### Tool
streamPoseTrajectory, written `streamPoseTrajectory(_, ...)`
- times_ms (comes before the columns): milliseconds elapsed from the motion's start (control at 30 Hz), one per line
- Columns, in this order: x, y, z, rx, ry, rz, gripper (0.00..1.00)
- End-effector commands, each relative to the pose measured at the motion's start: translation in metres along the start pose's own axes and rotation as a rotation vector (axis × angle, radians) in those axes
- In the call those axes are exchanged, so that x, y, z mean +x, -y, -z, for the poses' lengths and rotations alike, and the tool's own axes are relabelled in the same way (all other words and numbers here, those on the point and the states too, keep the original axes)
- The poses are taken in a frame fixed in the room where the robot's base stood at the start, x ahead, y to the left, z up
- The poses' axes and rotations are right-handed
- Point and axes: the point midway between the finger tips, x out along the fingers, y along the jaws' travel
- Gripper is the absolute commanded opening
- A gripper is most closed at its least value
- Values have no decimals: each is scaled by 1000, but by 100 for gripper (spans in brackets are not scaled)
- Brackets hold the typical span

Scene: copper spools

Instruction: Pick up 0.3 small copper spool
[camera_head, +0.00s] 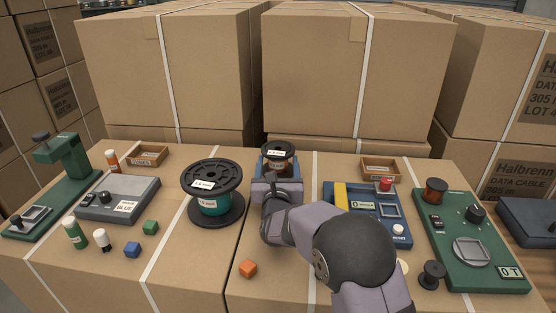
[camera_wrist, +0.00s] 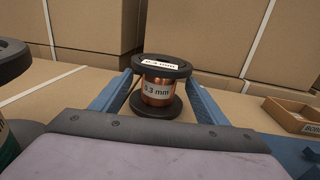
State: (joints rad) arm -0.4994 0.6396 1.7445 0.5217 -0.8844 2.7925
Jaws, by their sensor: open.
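The small copper spool (camera_wrist: 158,88) has black flanges, copper winding and a white "0.3 mm" label. It stands upright on the cardboard top. In the wrist view it sits between the two blue fingers of my gripper (camera_wrist: 158,98), with a visible gap at each side. My gripper is open and around the spool, not closed on it. In the head view the small spool (camera_head: 278,152) shows just beyond my gripper (camera_head: 277,180), which hides its lower part.
A larger black spool with teal winding (camera_head: 211,190) stands close left of my gripper. A blue device (camera_head: 368,212) and a small wooden tray (camera_head: 381,169) lie to the right. Tall cardboard boxes (camera_head: 355,70) stand behind.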

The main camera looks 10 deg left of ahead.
Motion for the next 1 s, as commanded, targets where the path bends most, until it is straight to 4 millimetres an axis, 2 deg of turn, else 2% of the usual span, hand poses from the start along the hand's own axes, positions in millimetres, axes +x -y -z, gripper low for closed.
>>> streamPoseTrajectory(200,22,0,0,-1,-1,0,68)
streamPoseTrajectory(667,35,1,-1,0,0,1,68)
streamPoseTrajectory(1000,69,0,-2,0,0,0,68)
